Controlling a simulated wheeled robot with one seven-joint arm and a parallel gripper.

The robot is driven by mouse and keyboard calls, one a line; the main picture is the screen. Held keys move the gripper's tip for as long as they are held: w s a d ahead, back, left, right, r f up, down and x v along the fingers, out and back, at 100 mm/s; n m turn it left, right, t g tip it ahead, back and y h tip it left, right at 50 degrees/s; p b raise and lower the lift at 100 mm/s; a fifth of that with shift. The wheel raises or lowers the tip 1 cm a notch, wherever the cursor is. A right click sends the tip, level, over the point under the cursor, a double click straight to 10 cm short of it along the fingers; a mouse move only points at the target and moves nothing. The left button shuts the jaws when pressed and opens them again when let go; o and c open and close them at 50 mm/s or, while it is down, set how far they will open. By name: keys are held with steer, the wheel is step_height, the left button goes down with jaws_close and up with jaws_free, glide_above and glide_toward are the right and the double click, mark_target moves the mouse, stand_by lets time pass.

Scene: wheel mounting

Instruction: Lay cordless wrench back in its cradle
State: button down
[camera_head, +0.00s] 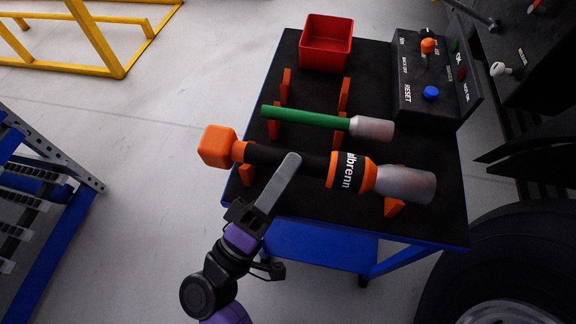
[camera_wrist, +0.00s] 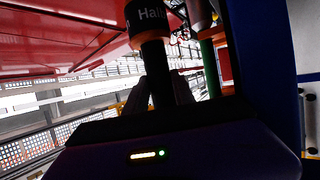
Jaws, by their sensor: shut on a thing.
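The cordless wrench (camera_head: 352,172) has an orange battery end at the left, a black handle, an orange and black labelled body and a grey socket at the right. My gripper (camera_head: 288,170) is shut on its black handle, which also shows in the wrist view (camera_wrist: 155,62). The wrench lies roughly level across the front of the black tabletop. Orange cradle supports show partly beneath it, one at the left (camera_head: 246,175) and one under the socket (camera_head: 394,208). The wrench hides much of them; I cannot tell whether it touches them.
A green-handled tool (camera_head: 305,116) with a grey end lies on orange supports just behind the wrench. A red bin (camera_head: 326,43) stands at the back, and a control box (camera_head: 432,80) at the back right. A large tyre (camera_head: 500,265) is at the lower right. The blue-edged table (camera_head: 450,170) has bare black surface between.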

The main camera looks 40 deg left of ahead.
mark_target(292, 186)
steer(key=c, duration=1)
jaws_free()
steer(key=shift+n+g+y, duration=0.4)
steer(key=shift+n+g, duration=0.2)
steer(key=f, duration=0.2)
steer(key=w+f, duration=0.1)
steer(key=f, duration=0.2)
steer(key=shift+w+a+f, duration=0.2)
steer(key=shift+w+f, duration=0.1)
steer(key=shift+o, duration=0.2)
steer(key=shift+f, duration=0.2)
steer(key=s+d+r+m+t, duration=0.1)
steer(key=s, duration=0.7)
steer(key=shift+s+r+h+p, duration=0.3)
steer(key=shift+r+h, duration=0.1)
steer(key=shift+r, duration=0.1)
